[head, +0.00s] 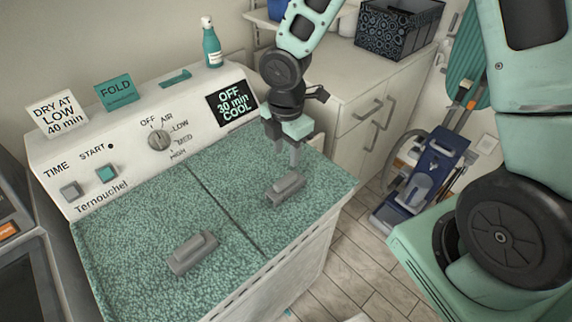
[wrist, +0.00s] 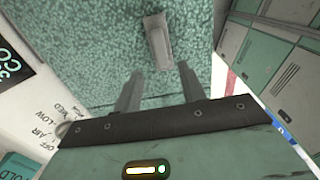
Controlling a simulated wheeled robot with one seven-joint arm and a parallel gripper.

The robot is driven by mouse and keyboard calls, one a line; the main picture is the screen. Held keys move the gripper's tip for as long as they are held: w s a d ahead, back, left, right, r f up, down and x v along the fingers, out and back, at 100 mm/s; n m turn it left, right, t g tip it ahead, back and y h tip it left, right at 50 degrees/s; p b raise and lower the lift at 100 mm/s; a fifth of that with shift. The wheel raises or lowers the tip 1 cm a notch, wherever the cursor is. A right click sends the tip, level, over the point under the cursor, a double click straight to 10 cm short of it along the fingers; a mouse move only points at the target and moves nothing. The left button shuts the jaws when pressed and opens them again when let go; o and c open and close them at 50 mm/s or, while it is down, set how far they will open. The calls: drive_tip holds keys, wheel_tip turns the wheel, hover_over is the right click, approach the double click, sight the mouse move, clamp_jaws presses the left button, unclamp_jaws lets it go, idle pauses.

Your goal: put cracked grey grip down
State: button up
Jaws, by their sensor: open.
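A grey grip (head: 285,188) lies on the right half of the green speckled top, below my gripper (head: 294,152). It also shows in the wrist view as a grey block (wrist: 158,45), just beyond the fingertips of my gripper (wrist: 160,72). My gripper is open, with nothing between its fingers. In the head view the fingers point down close to this grip. A second grey grip (head: 192,252) lies on the left half of the top. I cannot make out a crack on either grip.
The green top (head: 140,215) belongs to a white appliance with a control panel (head: 125,140). A green bottle (head: 211,45) and two signs stand on the panel's back. A blue vacuum cleaner (head: 425,175) stands on the floor at the right. The top around the grips is clear.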

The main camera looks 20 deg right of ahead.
drive_tip(key=s+a+r+m, duration=0.3)
drive_tip(key=s+r+m, duration=0.3)
drive_tip(key=s, duration=0.4)
drive_tip(key=s+a+r+m, duration=0.3)
drive_tip(key=s+r+m, duration=0.4)
drive_tip(key=s, duration=0.3)
drive_tip(key=shift+a+m+y, duration=0.2)
drive_tip(key=shift+m+y, duration=0.1)
drive_tip(key=shift+m, duration=0.2)
wheel_tip(320, 180, down, 11)
drive_tip(key=b, duration=1.1)
